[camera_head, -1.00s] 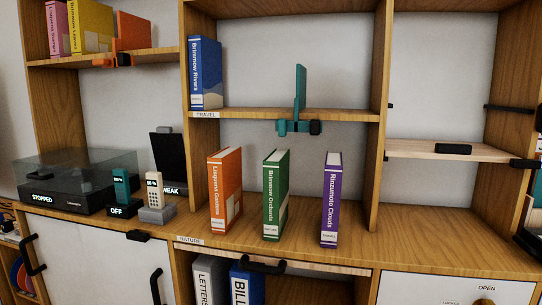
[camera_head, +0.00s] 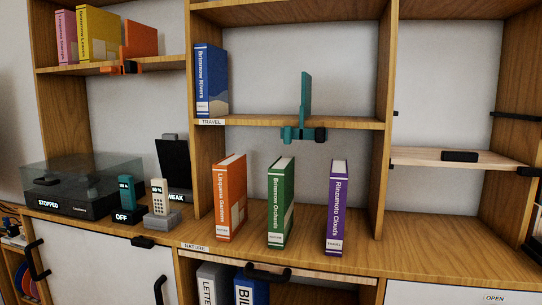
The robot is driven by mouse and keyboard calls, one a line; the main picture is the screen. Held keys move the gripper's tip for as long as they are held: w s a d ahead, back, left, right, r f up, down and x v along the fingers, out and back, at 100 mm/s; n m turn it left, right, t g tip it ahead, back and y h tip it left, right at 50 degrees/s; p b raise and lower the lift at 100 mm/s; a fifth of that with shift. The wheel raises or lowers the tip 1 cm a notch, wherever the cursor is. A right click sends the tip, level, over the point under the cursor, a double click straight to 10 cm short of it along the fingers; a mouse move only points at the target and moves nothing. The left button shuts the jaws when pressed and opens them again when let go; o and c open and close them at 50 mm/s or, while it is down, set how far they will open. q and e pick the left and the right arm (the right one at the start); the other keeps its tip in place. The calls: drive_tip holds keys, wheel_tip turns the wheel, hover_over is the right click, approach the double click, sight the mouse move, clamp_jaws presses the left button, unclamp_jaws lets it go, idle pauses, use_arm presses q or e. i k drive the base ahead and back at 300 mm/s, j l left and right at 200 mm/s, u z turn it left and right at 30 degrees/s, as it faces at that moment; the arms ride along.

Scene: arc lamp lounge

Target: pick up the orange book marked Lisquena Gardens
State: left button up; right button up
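The orange book marked Lisquena Gardens (camera_head: 230,198) stands upright on the shelf labelled NATURE (camera_head: 300,262), its titled spine facing me. It is the leftmost of three spaced books there, and nothing touches it. Neither of my grippers shows in the head view.
A green book (camera_head: 280,203) and a purple book (camera_head: 337,208) stand to its right. Phones (camera_head: 158,195) and a turntable (camera_head: 70,188) are to its left. A blue book (camera_head: 211,80) and a teal bookend (camera_head: 305,98) are on the TRAVEL shelf above. A drawer handle (camera_head: 268,271) juts out below.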

sight(229, 174)
drive_tip(key=i+j+z, duration=0.1)
drive_tip(key=z, duration=0.3)
drive_tip(key=j+z, duration=0.5)
drive_tip(key=z, duration=0.3)
